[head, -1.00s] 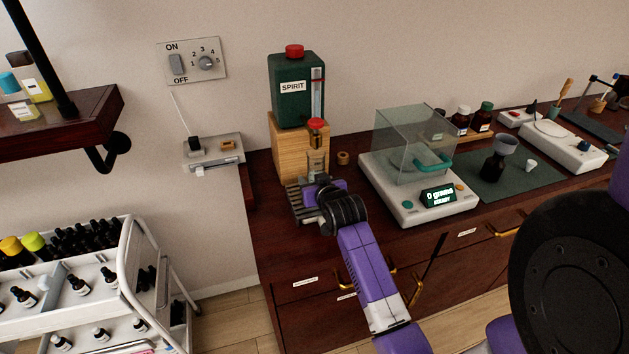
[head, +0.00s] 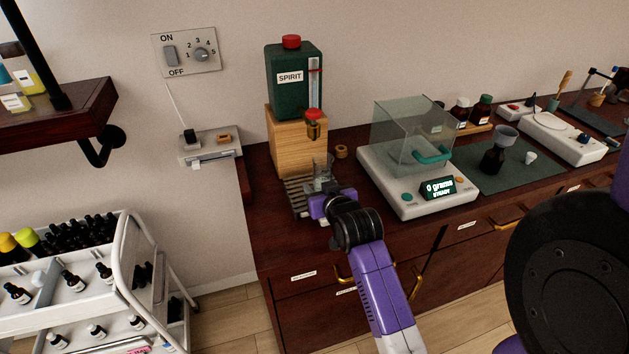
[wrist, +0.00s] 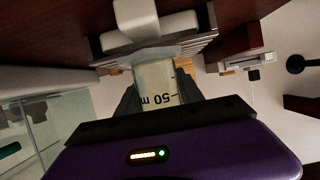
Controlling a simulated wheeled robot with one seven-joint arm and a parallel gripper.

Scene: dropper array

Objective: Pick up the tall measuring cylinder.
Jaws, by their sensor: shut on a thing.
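The tall measuring cylinder (head: 322,172) is clear and stands upright in front of the wooden stand, below and slightly in front of the red-capped tap (head: 313,117). My gripper (head: 322,193) is closed around its lower part. In the wrist view the picture is upside down; the cylinder (wrist: 157,82), with "50 m" readable on it, sits between the two dark fingers of my gripper (wrist: 160,98). A pale foot (wrist: 148,22) shows beyond the fingers, close to the slatted grey tray (wrist: 103,46). I cannot tell whether the foot touches the tray.
The green SPIRIT tank (head: 291,88) stands on the wooden stand (head: 293,148). A balance (head: 402,200) with a glass cover (head: 410,135) is close on the right. A small wooden ring (head: 341,151) lies behind the cylinder. The counter front (head: 275,235) is clear.

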